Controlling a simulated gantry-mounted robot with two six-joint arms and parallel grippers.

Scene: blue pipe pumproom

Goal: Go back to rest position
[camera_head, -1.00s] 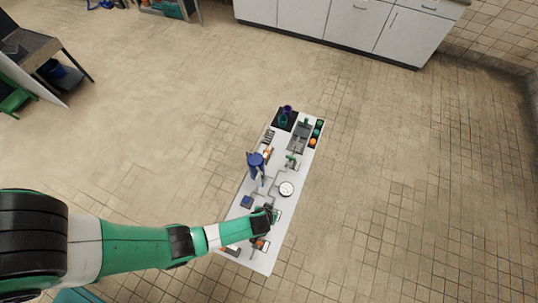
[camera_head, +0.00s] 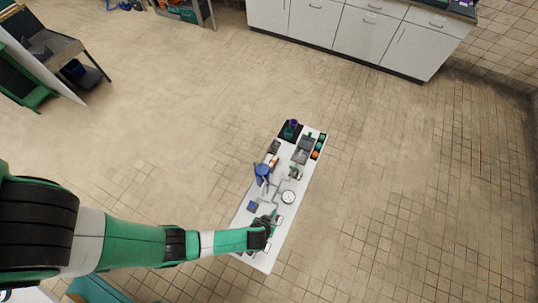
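My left arm comes in from the left, green, white and black. Its gripper (camera_head: 271,224) is over the near part of a long white board (camera_head: 262,262) on the floor area. The fingers are too small and dark to tell whether they are open or hold something. My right gripper is out of view. On the board are a blue pump-like part (camera_head: 262,171), a round white gauge (camera_head: 288,197), a small blue block (camera_head: 252,206) and grey pipes between them. The arm hides part of the board's near end.
At the board's far end are a black tray (camera_head: 285,136) with purple and teal parts, a grey tray (camera_head: 302,150) and a dark strip with green and orange rounds (camera_head: 318,147). White cabinets (camera_head: 360,35) stand at the back. A workbench (camera_head: 50,50) is at upper left. Tiled floor on the right is clear.

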